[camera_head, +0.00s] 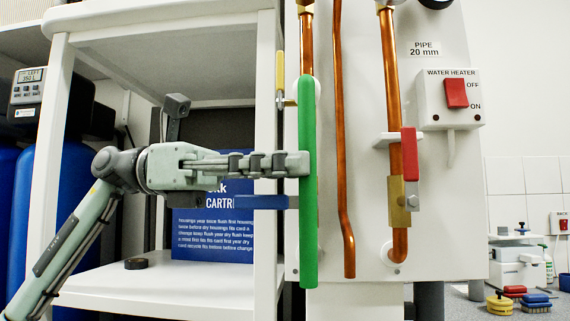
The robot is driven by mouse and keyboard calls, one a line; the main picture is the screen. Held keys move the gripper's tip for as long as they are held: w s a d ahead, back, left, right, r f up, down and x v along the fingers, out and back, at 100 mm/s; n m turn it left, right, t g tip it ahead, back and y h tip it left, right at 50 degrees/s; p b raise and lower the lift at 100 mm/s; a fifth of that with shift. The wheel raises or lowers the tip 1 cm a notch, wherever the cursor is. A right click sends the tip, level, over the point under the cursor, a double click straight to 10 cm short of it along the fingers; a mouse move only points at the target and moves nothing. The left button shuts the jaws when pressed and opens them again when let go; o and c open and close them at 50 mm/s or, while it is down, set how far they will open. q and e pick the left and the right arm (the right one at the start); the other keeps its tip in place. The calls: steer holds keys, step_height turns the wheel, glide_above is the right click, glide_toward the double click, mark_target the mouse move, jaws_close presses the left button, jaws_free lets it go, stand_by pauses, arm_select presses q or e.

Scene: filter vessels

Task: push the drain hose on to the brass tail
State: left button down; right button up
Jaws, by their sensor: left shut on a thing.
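The green drain hose (308,200) hangs upright in front of the left edge of the white panel. My left gripper (298,164) reaches in from the left and is shut on the hose around its middle. The hose's upper end is level with the small valve with the yellow lever (280,75) and overlaps a copper pipe (306,45). I cannot make out the brass tail; the hose and gripper may hide it. Whether the hose's end touches any fitting cannot be told. My right gripper is not in view.
A blue lever (260,202) lies level just below my gripper. A white shelf frame (266,110) stands close behind it. To the right are a copper pipe (344,130), a red-handled brass valve (398,195) and the water heater switch (456,94).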

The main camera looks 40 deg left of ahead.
arm_select(q)
steer(key=shift+w+a+r, duration=0.15)
steer(key=c, duration=1.4)
jaws_free()
steer(key=v, duration=1.2)
